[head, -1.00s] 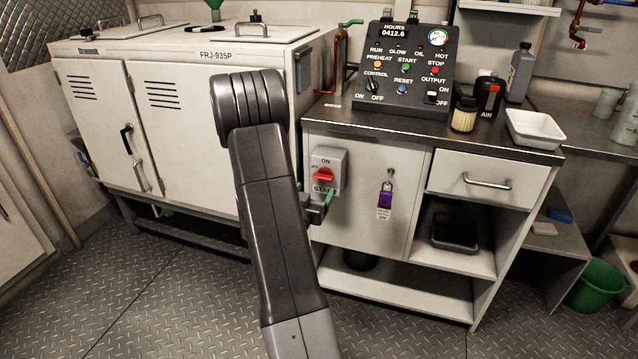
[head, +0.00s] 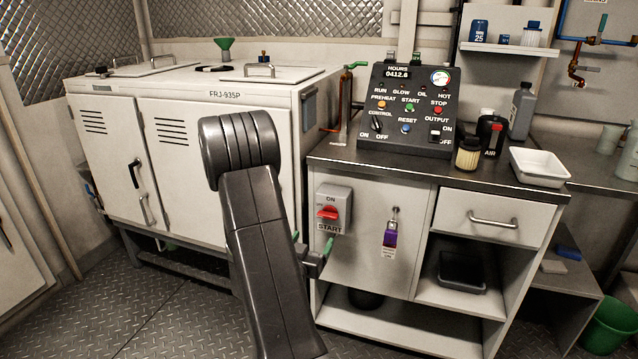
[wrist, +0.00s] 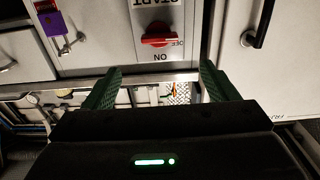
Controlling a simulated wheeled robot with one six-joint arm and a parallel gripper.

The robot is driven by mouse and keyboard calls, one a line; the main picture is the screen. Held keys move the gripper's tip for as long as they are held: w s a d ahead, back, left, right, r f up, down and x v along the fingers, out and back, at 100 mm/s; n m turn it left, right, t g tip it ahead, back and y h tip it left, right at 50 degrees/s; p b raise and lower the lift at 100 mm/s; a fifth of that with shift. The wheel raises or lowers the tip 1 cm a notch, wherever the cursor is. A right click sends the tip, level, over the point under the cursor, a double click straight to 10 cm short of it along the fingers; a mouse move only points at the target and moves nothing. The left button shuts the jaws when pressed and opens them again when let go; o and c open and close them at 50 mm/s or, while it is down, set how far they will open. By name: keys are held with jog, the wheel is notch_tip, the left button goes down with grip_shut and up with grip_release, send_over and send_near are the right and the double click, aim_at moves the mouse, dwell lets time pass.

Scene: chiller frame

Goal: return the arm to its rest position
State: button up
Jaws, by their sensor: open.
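My arm rises in the head view, with my gripper (head: 314,252) mostly hidden behind it; green finger parts show beside the arm. In the wrist view, which is upside down, my gripper (wrist: 160,86) is open with two green fingers apart and nothing between them. The red rotary switch (head: 327,212) on its grey plate, marked ON and START, is on the cabinet front just above my gripper. The switch also shows beyond the fingers in the wrist view (wrist: 158,40), apart from them.
A purple padlock (head: 390,234) hangs on the cabinet door right of the switch. The control panel (head: 408,115) stands on the counter above. The white chiller unit (head: 180,150) is behind my arm at left. Open floor (head: 160,325) lies at lower left.

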aim_at(326, 217)
jog(key=x, duration=1.2)
jog(key=shift+w+d+f, duration=0.1)
jog(key=shift+w+d, duration=0.05)
jog(key=shift+w, duration=0.15)
jog(key=shift+s, duration=0.1)
